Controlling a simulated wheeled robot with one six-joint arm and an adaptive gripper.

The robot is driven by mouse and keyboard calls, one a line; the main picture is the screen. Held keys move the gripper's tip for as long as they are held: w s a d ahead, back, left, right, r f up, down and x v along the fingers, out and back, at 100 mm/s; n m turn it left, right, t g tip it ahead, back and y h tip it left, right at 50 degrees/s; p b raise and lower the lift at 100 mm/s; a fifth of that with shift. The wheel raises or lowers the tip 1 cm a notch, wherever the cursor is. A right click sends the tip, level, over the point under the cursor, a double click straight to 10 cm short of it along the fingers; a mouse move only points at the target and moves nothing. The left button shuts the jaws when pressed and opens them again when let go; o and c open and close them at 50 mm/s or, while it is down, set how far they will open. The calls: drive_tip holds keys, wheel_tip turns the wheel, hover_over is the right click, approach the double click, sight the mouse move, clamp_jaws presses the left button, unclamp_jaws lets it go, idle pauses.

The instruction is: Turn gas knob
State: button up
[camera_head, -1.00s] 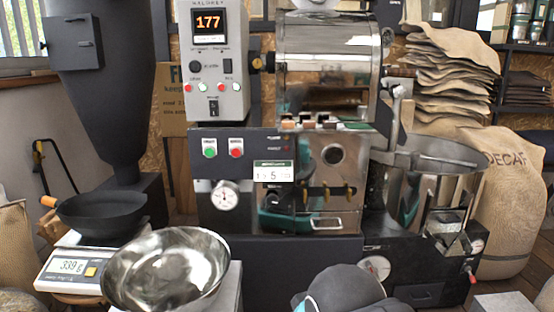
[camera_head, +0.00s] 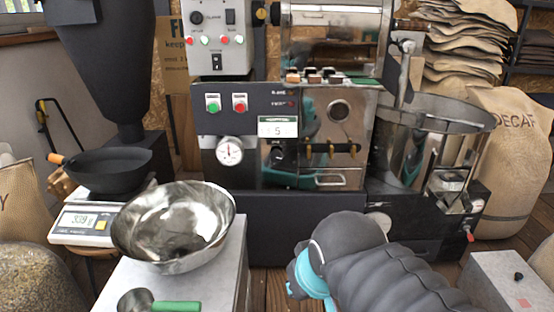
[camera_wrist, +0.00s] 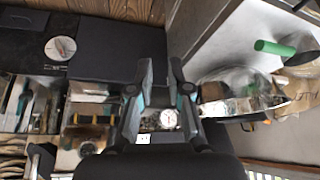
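The roaster's front panel (camera_head: 235,110) carries a small white card reading 5 (camera_head: 278,127). Just below the card is a dark round knob (camera_head: 278,155), which looks like the gas knob. A white dial gauge (camera_head: 229,151) sits to its left and shows in the wrist view too (camera_wrist: 168,119). My gripper (camera_wrist: 161,70) is open and empty in the wrist view, its two dark fingers apart in front of the roaster. I cannot make out the knob there. In the head view my arm covers the lower right, and the fingertips are hidden.
A steel bowl (camera_head: 150,232) and a green-handled scoop (camera_head: 178,307) rest on a grey stand at lower left. A scale (camera_head: 75,224) carries a black pan. The round cooling tray (camera_head: 440,112) is at right. A grey box (camera_head: 510,280) stands at lower right.

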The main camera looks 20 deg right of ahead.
drive_tip(key=o, duration=0.8)
drive_tip(key=shift+g, duration=0.9)
drive_tip(key=b+x, duration=0.1)
drive_tip(key=x, duration=0.4)
drive_tip(key=shift+w+d+f, duration=0.15)
drive_tip(key=shift+w, duration=0.05)
drive_tip(key=n+t+h+b, duration=0.35)
drive_tip(key=t+h, duration=0.25)
drive_tip(key=t, duration=0.7)
approach(277, 158)
drive_tip(key=x, duration=1)
drive_tip(key=shift+w+p, duration=0.2)
drive_tip(key=shift+p, duration=0.1)
drive_tip(key=c, duration=1.2)
